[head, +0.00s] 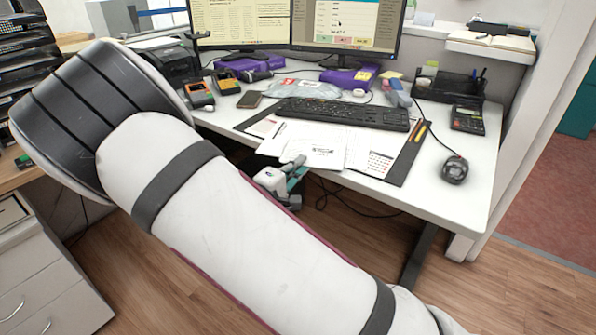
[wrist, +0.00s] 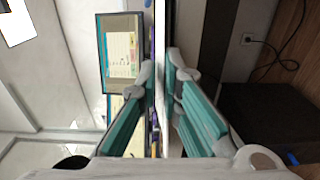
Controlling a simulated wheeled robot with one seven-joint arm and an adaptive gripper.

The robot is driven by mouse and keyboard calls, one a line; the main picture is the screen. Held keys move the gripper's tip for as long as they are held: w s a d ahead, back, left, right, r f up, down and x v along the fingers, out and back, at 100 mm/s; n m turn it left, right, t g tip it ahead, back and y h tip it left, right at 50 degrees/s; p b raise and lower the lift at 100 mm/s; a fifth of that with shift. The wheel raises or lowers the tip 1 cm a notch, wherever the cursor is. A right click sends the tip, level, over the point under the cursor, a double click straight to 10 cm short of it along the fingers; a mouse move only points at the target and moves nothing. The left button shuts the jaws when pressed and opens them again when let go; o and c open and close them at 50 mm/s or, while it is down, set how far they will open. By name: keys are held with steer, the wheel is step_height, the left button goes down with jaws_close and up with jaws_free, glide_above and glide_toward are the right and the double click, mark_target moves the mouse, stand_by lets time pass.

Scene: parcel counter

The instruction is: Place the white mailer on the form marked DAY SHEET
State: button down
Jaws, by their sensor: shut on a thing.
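The white mailer (head: 279,143) looks like a flat white piece at the front edge of the desk, beside and partly overlapping other white papers.
A keyboard (head: 345,113), a grey plastic bag (head: 301,88) and purple boxes (head: 350,79) lie behind the papers. A mouse (head: 455,169) and calculator (head: 467,119) are at right. Monitors (head: 345,22) stand at the back. The desk's front right (head: 455,205) is bare.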

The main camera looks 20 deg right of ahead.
steer(key=shift+f, duration=0.15)
steer(key=c, duration=1.8)
jaws_free()
steer(key=shift+o, duration=0.2)
steer(key=p+v, duration=0.3)
steer(key=v, duration=0.9)
